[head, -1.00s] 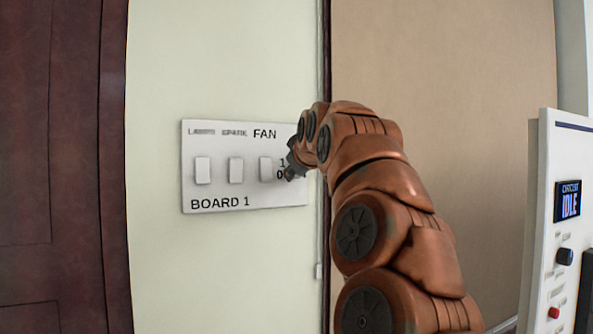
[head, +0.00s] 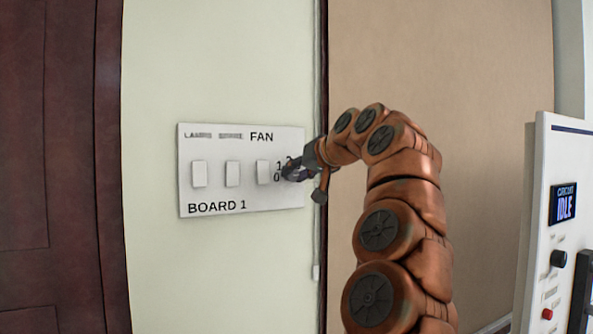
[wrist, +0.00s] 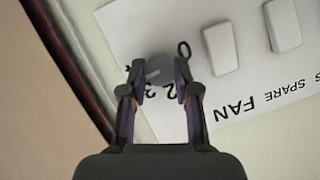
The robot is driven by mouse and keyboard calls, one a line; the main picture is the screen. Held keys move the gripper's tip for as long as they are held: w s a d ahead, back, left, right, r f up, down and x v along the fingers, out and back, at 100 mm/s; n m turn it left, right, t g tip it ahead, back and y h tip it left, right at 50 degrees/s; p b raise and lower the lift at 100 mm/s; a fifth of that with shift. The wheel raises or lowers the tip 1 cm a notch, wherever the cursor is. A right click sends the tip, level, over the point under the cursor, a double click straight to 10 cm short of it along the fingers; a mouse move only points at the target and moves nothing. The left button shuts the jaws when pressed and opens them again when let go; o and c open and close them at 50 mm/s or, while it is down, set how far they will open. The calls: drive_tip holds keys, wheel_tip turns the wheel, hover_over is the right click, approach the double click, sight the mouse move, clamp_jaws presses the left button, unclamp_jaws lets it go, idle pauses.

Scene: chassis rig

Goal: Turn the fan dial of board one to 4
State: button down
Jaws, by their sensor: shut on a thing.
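Board one (head: 212,193) is a white wall panel marked BOARD 1, with LAMPS, SPARE and FAN labels. The fan dial (wrist: 158,66) is a round grey knob with a light pointer mark, beside the FAN switch (head: 264,172). In the wrist view the digits 2, 3 and 0 show around it, with the picture turned nearly upside down. My gripper (wrist: 159,88) is shut on the fan dial, one finger on each side. In the head view my gripper (head: 294,171) covers the dial and most of its scale. I cannot read the dial's setting for certain.
Two more white switches (head: 199,174) sit on the left of the board. A dark wood door (head: 50,160) is at the far left. A white unit (head: 545,220) with an IDLE display stands at the right. A dark upright trim runs just right of the board.

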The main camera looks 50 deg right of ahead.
drive_tip(key=shift+f+m+y, duration=0.2)
drive_tip(key=shift+m+y, duration=0.2)
drive_tip(key=shift+m, duration=0.4)
drive_tip(key=shift+t, duration=0.3)
drive_tip(key=shift+d, duration=0.1)
drive_tip(key=c, duration=0.8)
unclamp_jaws()
drive_tip(key=shift+c, duration=0.2)
drive_tip(key=shift+r, duration=0.1)
drive_tip(key=v, duration=1.2)
